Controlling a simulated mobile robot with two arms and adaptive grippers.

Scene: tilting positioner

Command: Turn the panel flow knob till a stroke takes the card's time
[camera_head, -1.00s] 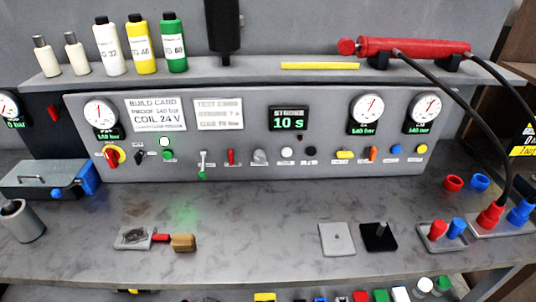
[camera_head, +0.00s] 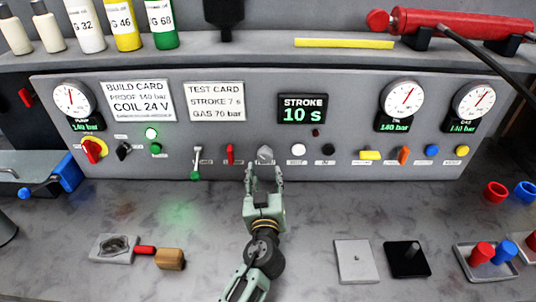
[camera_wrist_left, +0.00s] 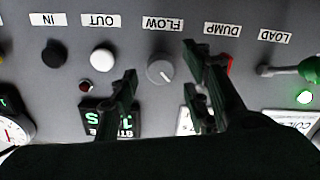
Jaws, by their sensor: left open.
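The grey flow knob (camera_head: 265,154) sits on the panel's lower row, between a red lever and a white button. In the left wrist view the knob (camera_wrist_left: 160,70) shows under the FLOW label, with a pale pointer line. My left gripper (camera_head: 264,170) is just in front of the knob, open, with a finger to either side of it in the wrist view (camera_wrist_left: 160,72); it looks apart from the knob. The test card (camera_head: 215,101) reads STROKE 7 s, GAS 70 bar. The stroke display (camera_head: 302,109) reads 10 s. My right gripper is out of view.
The red dump lever (camera_head: 230,154) and white OUT button (camera_head: 298,150) flank the knob closely.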

